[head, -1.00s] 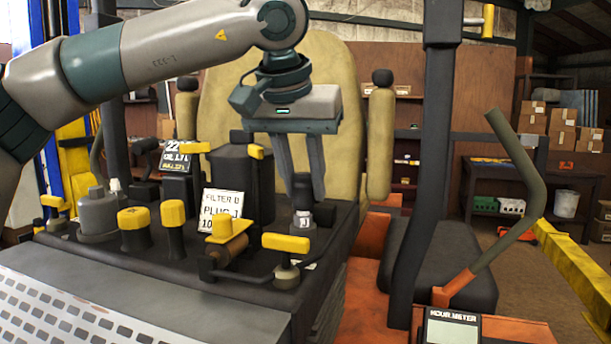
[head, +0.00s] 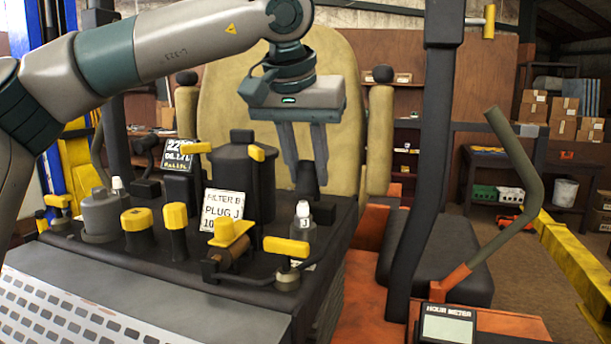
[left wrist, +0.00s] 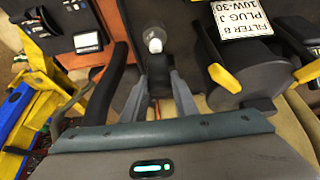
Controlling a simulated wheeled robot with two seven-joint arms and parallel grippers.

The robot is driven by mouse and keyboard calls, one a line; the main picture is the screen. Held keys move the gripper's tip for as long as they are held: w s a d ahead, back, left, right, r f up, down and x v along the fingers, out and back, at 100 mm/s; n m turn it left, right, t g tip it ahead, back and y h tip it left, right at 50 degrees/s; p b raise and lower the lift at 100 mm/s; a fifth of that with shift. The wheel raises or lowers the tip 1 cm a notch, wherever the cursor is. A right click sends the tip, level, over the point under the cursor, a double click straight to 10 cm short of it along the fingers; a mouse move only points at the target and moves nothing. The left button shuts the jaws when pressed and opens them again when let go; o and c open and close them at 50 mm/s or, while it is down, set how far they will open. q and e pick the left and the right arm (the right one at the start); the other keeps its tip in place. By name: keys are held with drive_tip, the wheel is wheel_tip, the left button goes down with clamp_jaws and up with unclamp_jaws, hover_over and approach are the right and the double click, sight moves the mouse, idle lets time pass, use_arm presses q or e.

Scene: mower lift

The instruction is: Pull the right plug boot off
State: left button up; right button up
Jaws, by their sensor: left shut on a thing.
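My left gripper (head: 307,186) is shut on a black plug boot (head: 307,176) and holds it above the engine deck. The boot is clear of the plug marked J (head: 302,238), a dark post with a bare white tip. That plug stands upright at the right of the deck, just below the boot. In the left wrist view, the boot (left wrist: 158,76) sits between the fingers, with the white plug tip (left wrist: 154,42) beyond it. A white card (head: 223,212) reads FILTER B, PLUG J. My right gripper is not in view.
A yellow-handled dipstick (head: 286,246) stands close in front of the plug. Yellow caps (head: 175,217), a dark canister (head: 240,176) and a grey canister (head: 103,216) crowd the deck to the left. A black upright post (head: 415,170) and a lever (head: 520,190) stand at the right.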

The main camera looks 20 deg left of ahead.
use_arm(q)
drive_tip(key=shift+w+r+p, duration=0.45)
drive_tip(key=shift+w+p, duration=0.1)
drive_tip(key=shift+w, duration=0.15)
drive_tip(key=shift+w+r+p, duration=0.35)
drive_tip(key=shift+w+p, duration=0.25)
drive_tip(key=shift+p, duration=0.1)
drive_tip(key=shift+w+r+p, duration=0.1)
drive_tip(key=shift+w+p, duration=0.3)
drive_tip(key=shift+w, duration=0.3)
